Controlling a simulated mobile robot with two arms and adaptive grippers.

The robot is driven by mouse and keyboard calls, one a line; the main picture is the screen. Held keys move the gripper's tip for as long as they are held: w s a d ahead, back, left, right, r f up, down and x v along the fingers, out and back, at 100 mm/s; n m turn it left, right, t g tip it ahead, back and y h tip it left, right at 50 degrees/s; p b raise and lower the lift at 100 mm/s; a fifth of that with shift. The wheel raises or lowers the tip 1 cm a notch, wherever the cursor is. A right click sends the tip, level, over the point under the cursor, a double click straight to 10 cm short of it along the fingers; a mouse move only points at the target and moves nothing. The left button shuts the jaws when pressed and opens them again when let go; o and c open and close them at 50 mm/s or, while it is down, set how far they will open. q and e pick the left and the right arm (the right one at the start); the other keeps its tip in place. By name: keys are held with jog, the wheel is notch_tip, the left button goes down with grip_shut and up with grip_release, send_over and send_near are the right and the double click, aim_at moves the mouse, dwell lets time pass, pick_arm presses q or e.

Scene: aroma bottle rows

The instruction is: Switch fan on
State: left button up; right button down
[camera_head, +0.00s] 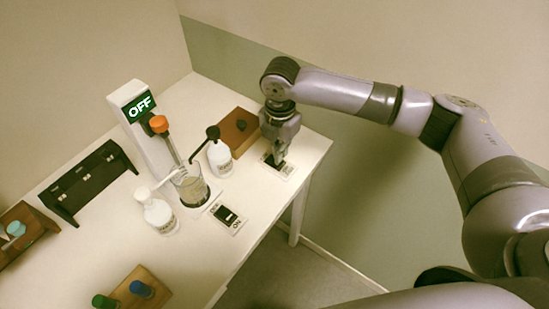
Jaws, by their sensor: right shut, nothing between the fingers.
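My right gripper (277,157) is shut and empty. It points down over a switch plate (288,170) near the right end of the white table, with its fingertips at or just above the black switch; I cannot tell whether they touch. A second switch plate (228,218) with a black rocker lies nearer the table's front edge. I cannot read which switch belongs to the fan, and no fan is clearly seen. A white stand (140,125) shows "OFF" on its green-lit display (140,107). My left gripper is not in view.
A brown block (237,132) lies behind my gripper. A black rack (90,182) is at left. A wooden holder (140,290) with blue and green caps is at front.

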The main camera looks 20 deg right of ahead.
jog(key=shift+s+f+b, duration=0.1)
jog(key=shift+f+b, duration=0.25)
jog(key=shift+f, duration=0.9)
dwell(1.0)
jog(key=shift+r+p, duration=0.75)
jog(key=shift+p, duration=0.15)
notch_tip(320, 180, up, 6)
jog(key=p, duration=0.6)
jog(key=shift+f, duration=0.2)
